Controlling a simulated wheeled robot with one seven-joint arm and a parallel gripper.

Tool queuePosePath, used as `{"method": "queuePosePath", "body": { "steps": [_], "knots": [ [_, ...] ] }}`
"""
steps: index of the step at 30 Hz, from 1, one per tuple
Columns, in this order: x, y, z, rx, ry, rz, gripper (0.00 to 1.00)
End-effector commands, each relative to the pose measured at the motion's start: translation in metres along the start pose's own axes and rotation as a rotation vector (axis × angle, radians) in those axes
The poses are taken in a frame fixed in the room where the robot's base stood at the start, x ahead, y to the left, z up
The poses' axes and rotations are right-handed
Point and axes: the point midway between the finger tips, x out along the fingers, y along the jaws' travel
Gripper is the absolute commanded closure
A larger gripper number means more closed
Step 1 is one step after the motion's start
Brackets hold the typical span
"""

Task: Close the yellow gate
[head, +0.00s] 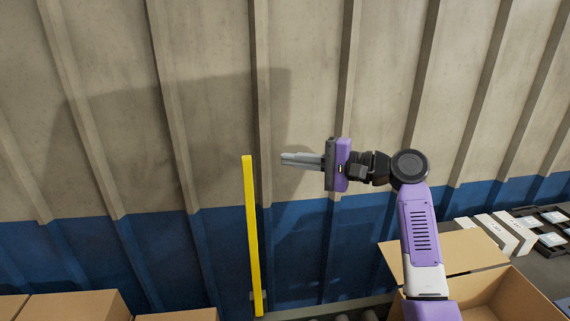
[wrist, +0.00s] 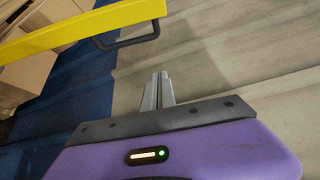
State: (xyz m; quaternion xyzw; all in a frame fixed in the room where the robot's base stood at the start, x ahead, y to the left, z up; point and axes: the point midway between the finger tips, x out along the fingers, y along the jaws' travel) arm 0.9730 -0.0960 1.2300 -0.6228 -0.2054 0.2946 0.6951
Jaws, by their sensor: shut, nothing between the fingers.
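The yellow gate (head: 252,235) shows in the head view as a narrow upright yellow bar in front of the blue and beige wall. In the wrist view the yellow gate (wrist: 85,27) runs across the upper left, with a dark looped handle (wrist: 128,40) on its edge near its end. My gripper (head: 283,158) is shut and empty, pointing left, just right of the bar's top end in the head view. In the wrist view my gripper's fingers (wrist: 159,76) are together, below and right of the handle and apart from it.
An open cardboard box (head: 490,297) stands at the lower right, below my arm. White boxes (head: 497,232) and dark trays lie behind it. Closed cardboard boxes (head: 75,305) stand at the lower left. A ribbed wall (head: 210,100) fills the background.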

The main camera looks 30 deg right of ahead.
Motion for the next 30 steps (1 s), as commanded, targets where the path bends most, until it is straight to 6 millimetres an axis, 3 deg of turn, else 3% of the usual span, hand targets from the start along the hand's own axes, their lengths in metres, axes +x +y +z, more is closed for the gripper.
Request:
{"method": "queuePosePath", "body": {
  "steps": [14, 22, 30],
  "knots": [
    [0.085, 0.004, 0.000, -0.002, 0.000, 0.001, 1.00],
    [0.072, 0.000, 0.028, -0.003, 0.002, 0.000, 1.00],
    [0.069, 0.001, 0.038, -0.002, 0.002, 0.000, 1.00]
  ]
}}
